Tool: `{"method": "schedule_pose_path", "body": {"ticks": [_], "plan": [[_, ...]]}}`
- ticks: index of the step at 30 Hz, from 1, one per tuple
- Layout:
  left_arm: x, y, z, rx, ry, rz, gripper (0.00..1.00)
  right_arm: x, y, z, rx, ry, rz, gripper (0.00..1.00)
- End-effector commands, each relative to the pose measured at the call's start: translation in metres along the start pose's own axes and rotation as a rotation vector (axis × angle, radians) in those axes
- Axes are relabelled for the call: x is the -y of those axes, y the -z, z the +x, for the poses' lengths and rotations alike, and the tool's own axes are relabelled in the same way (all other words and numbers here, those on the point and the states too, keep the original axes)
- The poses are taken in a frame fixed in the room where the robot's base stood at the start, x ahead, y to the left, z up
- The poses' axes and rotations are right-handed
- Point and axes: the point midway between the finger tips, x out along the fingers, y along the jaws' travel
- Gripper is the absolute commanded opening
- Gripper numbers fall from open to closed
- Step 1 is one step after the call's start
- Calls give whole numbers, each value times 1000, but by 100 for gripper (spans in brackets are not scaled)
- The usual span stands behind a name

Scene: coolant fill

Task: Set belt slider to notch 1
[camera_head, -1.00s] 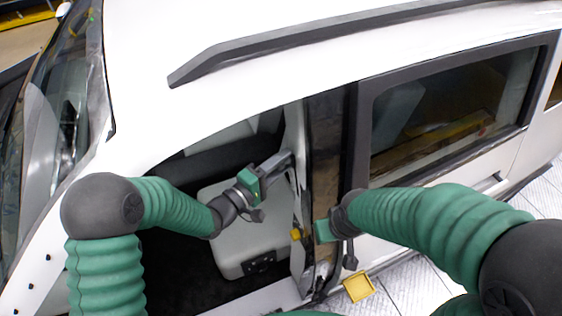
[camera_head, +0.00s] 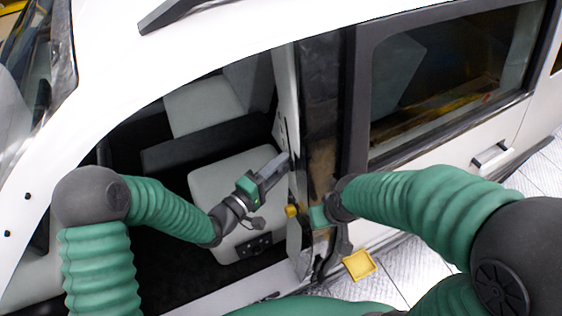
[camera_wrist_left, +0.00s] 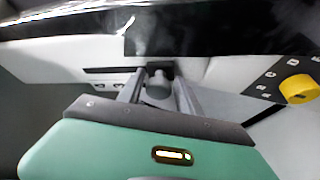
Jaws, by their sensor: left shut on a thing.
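The belt slider shows in the left wrist view as a small grey knob (camera_wrist_left: 157,86) on the light pillar trim inside the car. My left gripper (camera_wrist_left: 158,92) has its two fingers on either side of this knob and is shut on it. In the head view my left gripper (camera_head: 284,161) reaches through the open doorway to the pillar (camera_head: 322,120). The slider itself is hidden there. Small dark marks show beside the knob, but I cannot read its notch. My right gripper (camera_head: 322,216) is at the outer side of the pillar; its fingers cannot be made out.
A yellow knob (camera_wrist_left: 299,89) sits on a dark marked panel; it also shows low on the pillar in the head view (camera_head: 291,211). A grey seat (camera_head: 235,190) lies below my left arm. A yellow square piece (camera_head: 359,265) is by the sill.

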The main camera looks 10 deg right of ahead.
Motion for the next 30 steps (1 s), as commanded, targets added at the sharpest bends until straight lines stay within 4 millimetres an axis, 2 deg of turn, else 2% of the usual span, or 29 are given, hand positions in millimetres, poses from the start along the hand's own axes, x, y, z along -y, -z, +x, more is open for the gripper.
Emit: {"method": "schedule_pose_path", "body": {"ticks": [1,6,7,9,25,28,30], "plan": [[8,2,-4,-7,22,-2,0,0,0,0,0,0,0,40],[10,2,-5,-6,28,-4,0,0,0,0,-1,0,0,40],[10,2,-5,-6,28,-5,43,0,0,0,-1,0,0,40],[10,2,-5,-5,27,-6,52,0,0,0,-1,0,0,40],[6,-2,0,0,18,-2,52,0,0,0,0,0,0,40],[7,-1,-8,0,18,-1,52,0,-1,3,0,0,0,40],[8,0,-22,-2,19,-1,52,0,-2,7,0,0,0,40]]}}
